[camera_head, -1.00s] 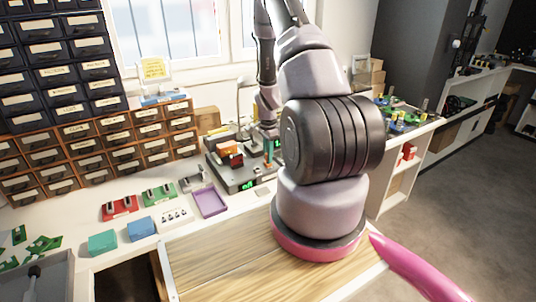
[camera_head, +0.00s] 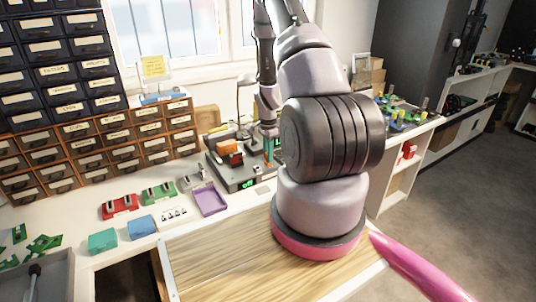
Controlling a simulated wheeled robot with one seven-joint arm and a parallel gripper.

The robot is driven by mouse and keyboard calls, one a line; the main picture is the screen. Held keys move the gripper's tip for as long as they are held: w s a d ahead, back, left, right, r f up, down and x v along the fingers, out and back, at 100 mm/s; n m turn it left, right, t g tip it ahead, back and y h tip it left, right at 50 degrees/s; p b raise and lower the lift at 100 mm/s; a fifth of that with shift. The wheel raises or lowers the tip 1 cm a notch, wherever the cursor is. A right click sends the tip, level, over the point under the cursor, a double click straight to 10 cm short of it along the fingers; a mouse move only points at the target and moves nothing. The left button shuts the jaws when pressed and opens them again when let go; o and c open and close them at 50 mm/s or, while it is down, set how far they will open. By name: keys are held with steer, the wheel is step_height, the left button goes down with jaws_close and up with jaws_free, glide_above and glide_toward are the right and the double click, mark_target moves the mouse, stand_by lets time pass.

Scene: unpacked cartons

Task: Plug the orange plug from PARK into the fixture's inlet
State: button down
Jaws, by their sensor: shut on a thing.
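The fixture is a grey box (camera_head: 222,174) on the bench by the wall, with a green lit display (camera_head: 248,184) that reads "off". Orange-red blocks (camera_head: 230,152) sit on its top left part. My gripper (camera_head: 268,146) points down at the right part of the fixture, beside the orange-red blocks. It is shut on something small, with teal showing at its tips. I cannot make out the held thing, the orange plug, the inlet or the PARK mark at this size. My own arm hides the area right of the gripper.
Red (camera_head: 120,206) and green (camera_head: 158,191) blocks, a purple tray (camera_head: 210,201) and teal (camera_head: 102,241) and blue (camera_head: 141,226) boxes stand left of the fixture. Drawer cabinets (camera_head: 85,150) line the wall. The wooden board (camera_head: 225,262) in front is bare.

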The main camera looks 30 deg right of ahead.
steer(key=shift+f, duration=0.15)
steer(key=c, duration=0.7)
jaws_free()
step_height(320, 180, up, 11)
steer(key=shift+f, duration=0.1)
